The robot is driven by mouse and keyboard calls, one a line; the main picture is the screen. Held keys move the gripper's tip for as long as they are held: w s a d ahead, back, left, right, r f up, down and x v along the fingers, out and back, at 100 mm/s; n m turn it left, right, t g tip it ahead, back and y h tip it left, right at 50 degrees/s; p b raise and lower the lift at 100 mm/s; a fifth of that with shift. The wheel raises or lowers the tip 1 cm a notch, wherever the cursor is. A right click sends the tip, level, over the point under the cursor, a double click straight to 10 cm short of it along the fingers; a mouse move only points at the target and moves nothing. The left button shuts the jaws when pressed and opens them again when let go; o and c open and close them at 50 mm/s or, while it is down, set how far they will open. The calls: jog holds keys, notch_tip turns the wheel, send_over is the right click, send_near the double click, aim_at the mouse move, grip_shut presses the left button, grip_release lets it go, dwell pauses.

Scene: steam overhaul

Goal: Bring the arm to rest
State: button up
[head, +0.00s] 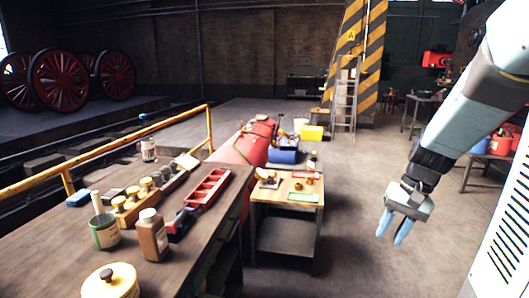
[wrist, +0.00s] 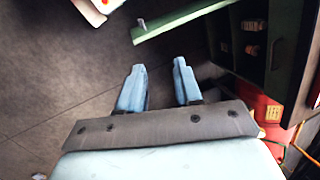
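My gripper (head: 390,238) hangs at the end of my raised arm on the right of the head view. Its two pale blue fingers point down over open floor, well right of the small wooden-topped bench. In the wrist view my gripper (wrist: 159,68) shows its fingers apart, with only dark floor between them. It holds nothing and touches nothing that I can see.
A long workbench (head: 60,262) with jars, bottles and a red tray (head: 207,188) fills the left front. A small bench (head: 287,190) stands mid-view. A stepladder (head: 344,100) stands behind.

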jog(key=s+a+r+n+t+h, duration=0.1)
jog(key=s+a+r+n+t, duration=0.1)
jog(key=r, duration=0.4)
jog(key=s+a+r+n+t+h, duration=0.2)
jog(key=s+a+r+t, duration=0.2)
jog(key=s+r, duration=0.3)
jog(key=shift+s+a, duration=0.2)
jog(key=shift+a, duration=0.15)
jog(key=shift+r, duration=0.1)
dwell(0.8)
